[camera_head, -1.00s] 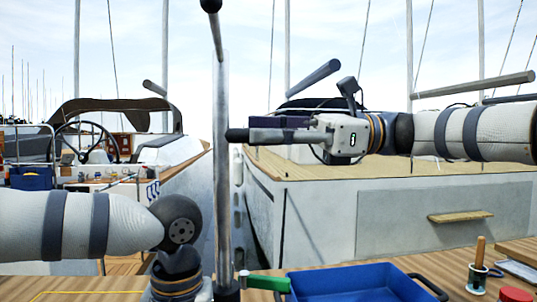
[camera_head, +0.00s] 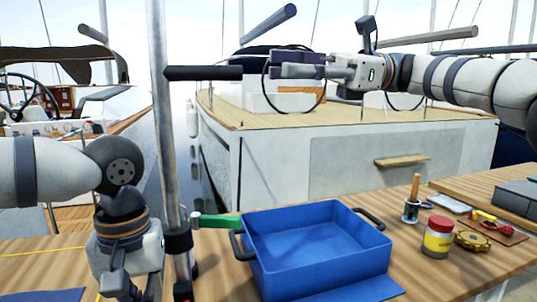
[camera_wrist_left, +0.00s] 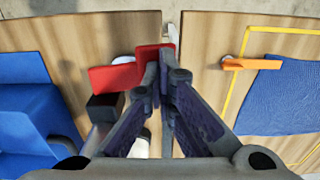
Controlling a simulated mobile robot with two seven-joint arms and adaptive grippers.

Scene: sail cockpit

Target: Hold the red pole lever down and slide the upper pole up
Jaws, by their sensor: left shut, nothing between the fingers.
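The grey upright pole (camera_head: 165,120) stands left of centre in the head view, with a dark clamp (camera_head: 178,241) low on it and a black horizontal grip (camera_head: 203,73) high up. The red lever (camera_wrist_left: 118,77) shows in the left wrist view, partly behind my left gripper (camera_wrist_left: 166,66); I cannot tell whether they touch. My left gripper is shut and empty, pointing down beside the pole's base. My right gripper (camera_head: 284,65) is right of the black grip in the picture, with a gap between them; its finger opening is unclear.
A green handle (camera_head: 216,221) sticks out beside the clamp. A blue tray (camera_head: 384,243) fills the table's middle. Jars and tools lie at right, including a red-lidded jar (camera_head: 438,236). In the left wrist view, an orange piece (camera_wrist_left: 250,64) lies by a blue cloth (camera_wrist_left: 270,95).

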